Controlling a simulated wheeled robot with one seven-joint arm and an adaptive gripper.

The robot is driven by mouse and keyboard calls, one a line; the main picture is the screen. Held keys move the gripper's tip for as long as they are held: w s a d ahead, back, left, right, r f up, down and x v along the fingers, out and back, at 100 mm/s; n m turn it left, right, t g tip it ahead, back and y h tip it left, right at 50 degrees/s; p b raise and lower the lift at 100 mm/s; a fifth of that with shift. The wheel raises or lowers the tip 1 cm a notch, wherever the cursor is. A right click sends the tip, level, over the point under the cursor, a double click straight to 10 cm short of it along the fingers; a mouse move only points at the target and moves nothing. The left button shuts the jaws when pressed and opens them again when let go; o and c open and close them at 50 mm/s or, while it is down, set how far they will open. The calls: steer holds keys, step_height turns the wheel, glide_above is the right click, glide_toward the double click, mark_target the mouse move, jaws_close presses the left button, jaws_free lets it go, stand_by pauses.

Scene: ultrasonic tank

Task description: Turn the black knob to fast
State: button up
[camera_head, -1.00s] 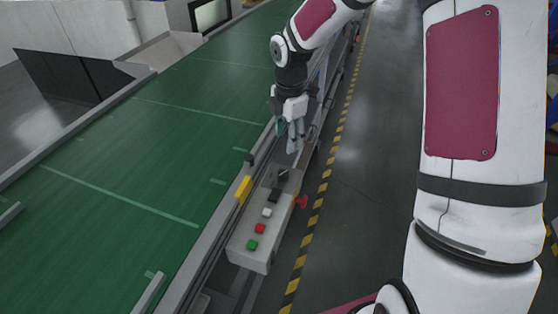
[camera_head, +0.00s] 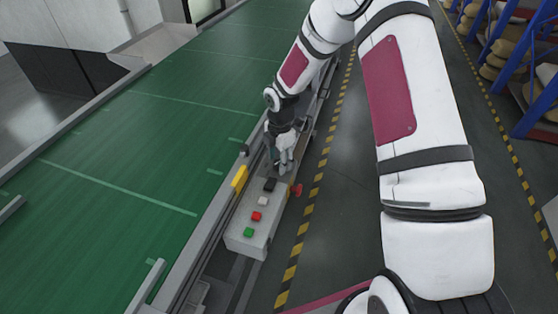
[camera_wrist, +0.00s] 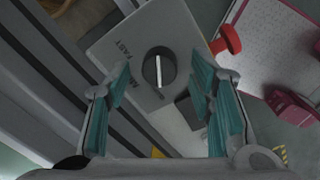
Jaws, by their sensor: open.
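The black knob (camera_wrist: 153,68) is round with a white line across it, seen from above in the wrist view. It sits on a grey control box (camera_wrist: 112,38), which also shows in the head view (camera_head: 240,238). The label FAST is printed left of the knob, with MED lower left; which end of the line points is unclear. My gripper (camera_wrist: 161,78) is open, its teal-padded fingers either side of the knob in the picture, with visible gaps. Contact cannot be told. In the head view my gripper (camera_head: 281,167) is over the box's far end and hides the knob.
A red button (camera_wrist: 230,39) sticks out of the box's side. Black (camera_head: 269,185), white (camera_head: 263,201), red (camera_head: 256,216) and green (camera_head: 248,232) buttons line the box.

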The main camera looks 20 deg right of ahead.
steer(key=shift+f, duration=0.45)
steer(key=c, duration=1.2)
steer(key=shift+o, duration=0.2)
